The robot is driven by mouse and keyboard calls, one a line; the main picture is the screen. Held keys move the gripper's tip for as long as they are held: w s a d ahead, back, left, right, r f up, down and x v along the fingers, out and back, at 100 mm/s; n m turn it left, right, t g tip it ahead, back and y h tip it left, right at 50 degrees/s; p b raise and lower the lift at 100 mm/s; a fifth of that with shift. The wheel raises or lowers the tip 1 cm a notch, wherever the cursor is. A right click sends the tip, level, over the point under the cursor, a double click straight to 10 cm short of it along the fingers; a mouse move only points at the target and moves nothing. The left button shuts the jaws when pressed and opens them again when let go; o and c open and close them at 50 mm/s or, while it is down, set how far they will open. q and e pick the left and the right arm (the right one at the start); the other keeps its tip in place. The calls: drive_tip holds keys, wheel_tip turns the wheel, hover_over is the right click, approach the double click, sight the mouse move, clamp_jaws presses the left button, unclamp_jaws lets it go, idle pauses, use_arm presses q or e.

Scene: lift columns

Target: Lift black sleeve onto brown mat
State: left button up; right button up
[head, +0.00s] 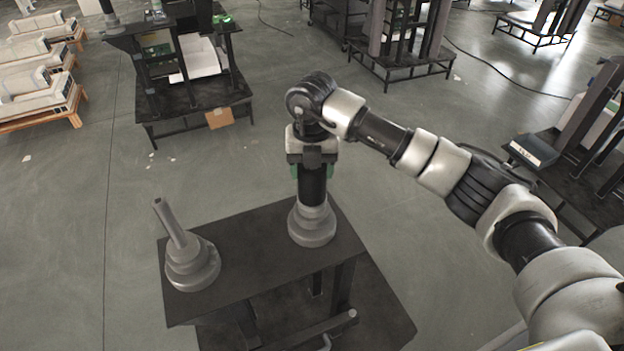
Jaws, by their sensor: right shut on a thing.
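The black sleeve (313,190) stands upright on a grey stepped base (312,225) on the dark table (250,255). My right gripper (312,170) comes down from above and is shut on the upper part of the sleeve. Green patches show at both sides of its fingers. The gripper hides the sleeve's top. I cannot tell whether the sleeve is raised off the base. No brown mat can be made out on the table. My left gripper is not in view.
A second grey stepped base (192,268) with a tilted grey post (170,222) stands at the table's left. A black rack (190,95) with a small brown piece (219,117) stands behind on the floor. The table's middle is clear.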

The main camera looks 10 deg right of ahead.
drive_tip(key=shift+w+r, duration=0.1)
drive_tip(key=shift+r, duration=0.05)
drive_tip(key=shift+c, duration=0.2)
wheel_tip(320, 180, up, 18)
drive_tip(key=b, duration=0.3)
idle(0.4)
drive_tip(key=shift+r+p, duration=0.3)
drive_tip(key=shift+r, duration=0.35)
idle(0.4)
wheel_tip(320, 180, up, 14)
drive_tip(key=p, duration=1.2)
drive_tip(key=shift+r, duration=0.15)
idle(1.3)
